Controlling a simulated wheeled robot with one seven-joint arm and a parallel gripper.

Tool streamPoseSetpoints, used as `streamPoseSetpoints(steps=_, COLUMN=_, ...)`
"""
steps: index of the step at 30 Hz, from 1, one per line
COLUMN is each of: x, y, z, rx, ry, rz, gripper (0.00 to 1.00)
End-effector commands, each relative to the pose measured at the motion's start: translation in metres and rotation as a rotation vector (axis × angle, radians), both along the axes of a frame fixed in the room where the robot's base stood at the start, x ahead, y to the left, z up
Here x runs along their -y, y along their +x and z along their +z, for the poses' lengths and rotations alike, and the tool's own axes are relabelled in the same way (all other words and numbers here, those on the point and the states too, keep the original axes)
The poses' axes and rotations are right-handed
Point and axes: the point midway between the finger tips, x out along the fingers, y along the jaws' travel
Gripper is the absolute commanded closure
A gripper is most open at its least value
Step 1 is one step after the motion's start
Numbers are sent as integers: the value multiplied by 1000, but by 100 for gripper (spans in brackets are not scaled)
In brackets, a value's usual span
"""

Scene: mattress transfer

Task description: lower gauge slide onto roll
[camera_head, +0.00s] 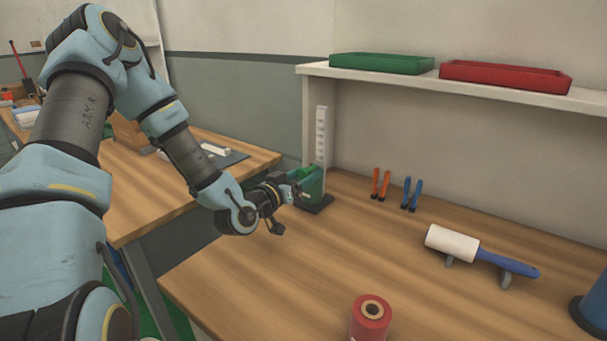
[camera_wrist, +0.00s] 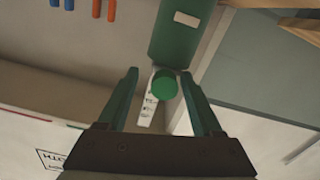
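The gauge has a tall pale post (camera_head: 321,135) with dark marks, rising above a dark base (camera_head: 318,205) at the back of the bench. A green body (camera_head: 313,184) sits low at the post, partly hidden by my gripper (camera_head: 290,192). In the wrist view that green body (camera_wrist: 184,30) carries a pale label, and a round green knob (camera_wrist: 165,85) shows below it. My gripper (camera_wrist: 159,76) is open, with the knob between its separated fingers. I cannot tell whether the green body is slide or roll. A red roll (camera_head: 371,318) stands at the front.
Orange-handled pliers (camera_head: 380,184) and blue-handled pliers (camera_head: 411,193) are right of the gauge. A white roller with blue handle (camera_head: 507,263) lies on supports. Green (camera_head: 382,64) and red (camera_head: 505,76) trays sit on the shelf above. The bench middle is clear.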

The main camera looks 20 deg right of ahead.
Motion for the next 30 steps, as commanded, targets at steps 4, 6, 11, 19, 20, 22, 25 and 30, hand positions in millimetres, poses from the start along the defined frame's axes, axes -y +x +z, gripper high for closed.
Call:
streamPoseSetpoints(steps=4, x=-1, y=2, z=0, rx=1, ry=-1, rz=4, gripper=33)
streamPoseSetpoints(steps=6, x=-1, y=2, z=0, rx=3, ry=-1, rz=6, gripper=33)
streamPoseSetpoints(steps=11, x=-6, y=2, z=-1, rx=3, ry=0, rz=8, gripper=33)
streamPoseSetpoints(steps=19, x=-44, y=-19, z=-4, rx=2, ry=2, rz=9, gripper=33)
streamPoseSetpoints(steps=20, x=-49, y=-22, z=-3, rx=2, ry=1, rz=10, gripper=33)
streamPoseSetpoints(steps=22, x=-61, y=-29, z=-3, rx=2, ry=2, rz=8, gripper=33)
streamPoseSetpoints(steps=25, x=-77, y=-38, z=-3, rx=1, ry=1, rz=8, gripper=33)
streamPoseSetpoints(steps=30, x=-83, y=-42, z=5, rx=-2, ry=0, rz=7, gripper=33)
